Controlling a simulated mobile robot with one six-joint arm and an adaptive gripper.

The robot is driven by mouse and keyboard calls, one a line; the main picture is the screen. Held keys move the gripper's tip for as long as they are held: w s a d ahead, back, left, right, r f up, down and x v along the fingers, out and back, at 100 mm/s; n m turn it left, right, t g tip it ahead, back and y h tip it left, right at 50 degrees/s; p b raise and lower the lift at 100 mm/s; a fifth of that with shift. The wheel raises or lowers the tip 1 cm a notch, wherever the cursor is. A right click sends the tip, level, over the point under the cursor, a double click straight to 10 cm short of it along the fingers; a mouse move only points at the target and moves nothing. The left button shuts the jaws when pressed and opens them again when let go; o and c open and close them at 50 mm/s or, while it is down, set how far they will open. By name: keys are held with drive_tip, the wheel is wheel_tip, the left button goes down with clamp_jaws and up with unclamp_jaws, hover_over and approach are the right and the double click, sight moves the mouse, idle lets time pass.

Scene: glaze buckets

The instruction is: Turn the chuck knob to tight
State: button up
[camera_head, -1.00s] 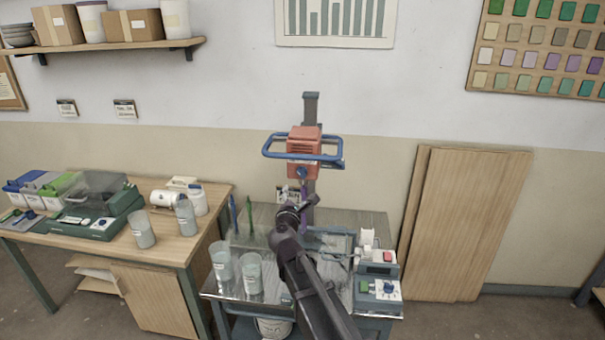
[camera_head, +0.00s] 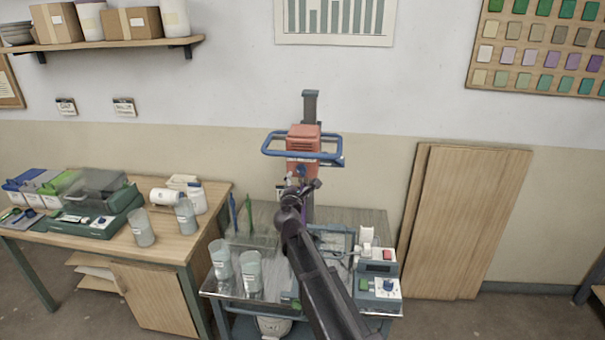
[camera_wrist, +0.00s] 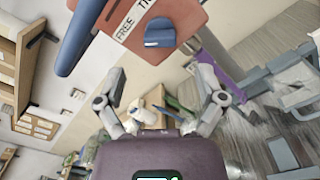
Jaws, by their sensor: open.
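The orange mixer head (camera_head: 304,137) with a blue bar handle (camera_head: 272,145) sits on an upright post above the cart. In the wrist view its orange face (camera_wrist: 185,15) carries a white label (camera_wrist: 133,20) reading "FREE" and the start of another word. The blue chuck knob (camera_wrist: 160,33) is on that face beside the label. My gripper (camera_wrist: 163,92) is open and empty, its fingers spread on either side below the knob and apart from it.
The cart (camera_head: 375,218) holds cups (camera_head: 250,270) at left and a small control box (camera_head: 378,288) at right. Green and blue tools (camera_head: 248,212) stand behind the cups. A wooden table (camera_head: 180,245) stands left; boards (camera_head: 470,220) lean right.

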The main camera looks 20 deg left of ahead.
sight(300, 173)
drive_tip(key=shift+x, duration=3.55)
